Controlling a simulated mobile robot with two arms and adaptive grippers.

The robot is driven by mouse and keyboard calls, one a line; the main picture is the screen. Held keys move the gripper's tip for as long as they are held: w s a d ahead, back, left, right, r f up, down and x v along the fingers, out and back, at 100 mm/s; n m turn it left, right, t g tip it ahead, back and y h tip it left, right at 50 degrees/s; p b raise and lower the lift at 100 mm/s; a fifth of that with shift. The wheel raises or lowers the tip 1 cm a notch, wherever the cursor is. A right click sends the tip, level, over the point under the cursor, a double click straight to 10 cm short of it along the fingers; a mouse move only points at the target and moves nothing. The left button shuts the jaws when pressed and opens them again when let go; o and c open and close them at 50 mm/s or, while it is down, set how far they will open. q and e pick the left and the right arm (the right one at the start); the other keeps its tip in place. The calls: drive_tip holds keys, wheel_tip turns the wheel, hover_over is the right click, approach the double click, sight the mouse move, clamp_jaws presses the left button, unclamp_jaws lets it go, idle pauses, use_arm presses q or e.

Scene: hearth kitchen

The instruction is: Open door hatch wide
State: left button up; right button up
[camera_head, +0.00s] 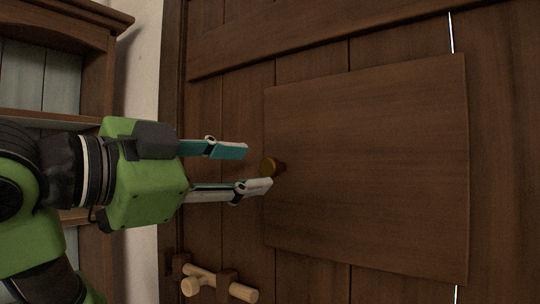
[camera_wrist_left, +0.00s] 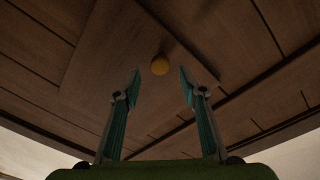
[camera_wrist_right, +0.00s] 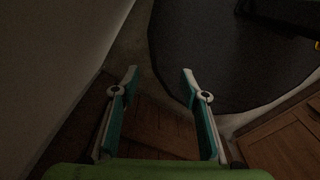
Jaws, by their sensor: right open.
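The hatch (camera_head: 370,170) is a square wooden panel set in the plank door (camera_head: 235,120) and looks shut. My right gripper (camera_wrist_right: 160,75) is open and empty, away from the hatch.
A wooden latch handle (camera_head: 215,284) sticks out of the door at lower left. A wooden shelf unit (camera_head: 95,60) stands at the left beside a pale wall (camera_head: 145,75). The right wrist view shows a dark rounded surface (camera_wrist_right: 220,50) and wooden floorboards (camera_wrist_right: 150,135).

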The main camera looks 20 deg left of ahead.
sight(266, 167)
use_arm(q)
drive_tip(key=p+x, duration=0.1)
drive_tip(key=x, duration=0.4)
drive_tip(key=shift+w, duration=0.1)
drive_tip(key=shift+w+d+p, duration=0.1)
drive_tip(key=shift+w+p, duration=0.2)
drive_tip(key=shift+w, duration=0.1)
drive_tip(key=shift+c, duration=1.2)
clamp_jaws()
use_arm(e)
drive_tip(key=shift+w+d+r, duration=0.35)
drive_tip(key=shift+w+r, duration=0.25)
drive_tip(key=shift+w, duration=0.05)
drive_tip(key=shift+w+d+r, duration=0.3)
drive_tip(key=shift+w+r, duration=0.25)
drive_tip(key=shift+w, duration=0.05)
